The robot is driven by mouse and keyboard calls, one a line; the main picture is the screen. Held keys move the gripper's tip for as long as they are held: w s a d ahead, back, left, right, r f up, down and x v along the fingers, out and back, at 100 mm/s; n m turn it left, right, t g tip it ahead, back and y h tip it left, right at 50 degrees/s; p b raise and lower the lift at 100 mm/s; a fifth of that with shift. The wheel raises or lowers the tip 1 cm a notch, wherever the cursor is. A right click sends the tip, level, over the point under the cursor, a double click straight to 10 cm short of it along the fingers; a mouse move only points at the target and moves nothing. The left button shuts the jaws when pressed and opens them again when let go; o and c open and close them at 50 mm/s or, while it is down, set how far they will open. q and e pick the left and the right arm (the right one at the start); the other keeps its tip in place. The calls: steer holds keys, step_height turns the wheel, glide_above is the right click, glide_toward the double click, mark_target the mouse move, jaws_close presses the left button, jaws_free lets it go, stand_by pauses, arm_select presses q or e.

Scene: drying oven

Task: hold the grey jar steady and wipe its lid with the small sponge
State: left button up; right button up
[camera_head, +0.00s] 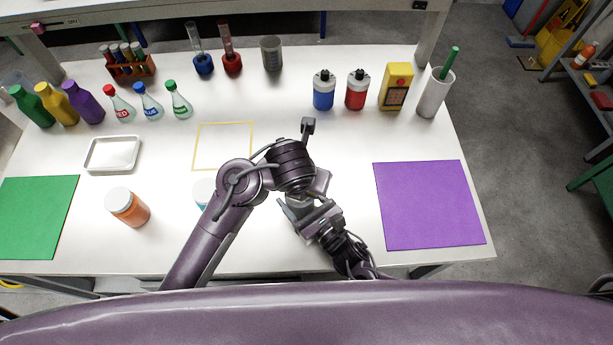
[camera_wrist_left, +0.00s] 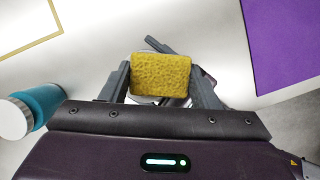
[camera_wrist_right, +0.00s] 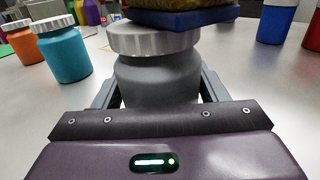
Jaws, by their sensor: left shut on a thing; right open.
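The grey jar (camera_wrist_right: 158,78) with its ribbed light lid (camera_wrist_right: 150,40) stands upright between the fingers of my right gripper (camera_wrist_right: 158,88), which is open around it. The small sponge, yellow above and blue below, is in my left gripper (camera_wrist_left: 160,76), which is shut on it. The left wrist view shows its yellow side (camera_wrist_left: 160,70); the right wrist view shows its blue side (camera_wrist_right: 185,18) over the lid. I cannot tell whether it touches the lid. In the head view my arms hide the jar and sponge.
A teal jar (camera_wrist_left: 42,100) and an orange jar (camera_head: 127,207) stand to the left. A purple mat (camera_head: 430,205) lies on the right and a green mat (camera_head: 38,215) on the left. A metal tray (camera_head: 112,154) and an empty yellow outline (camera_head: 223,124) lie behind. Bottles line the back.

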arm_select(q)
steer(key=shift+s+a+f, duration=0.1)
steer(key=shift+a+f, duration=0.05)
steer(key=shift+a, duration=1.7)
steer(key=shift+d, duration=1.9)
arm_select(e)
steer(key=shift+s+a, duration=0.1)
steer(key=shift+a, duration=0.05)
arm_select(q)
step_height(320, 180, up, 2)
steer(key=shift+d+r, duration=0.1)
steer(key=shift+d, duration=0.05)
steer(key=shift+r, duration=1.95)
steer(key=shift+a, duration=0.2)
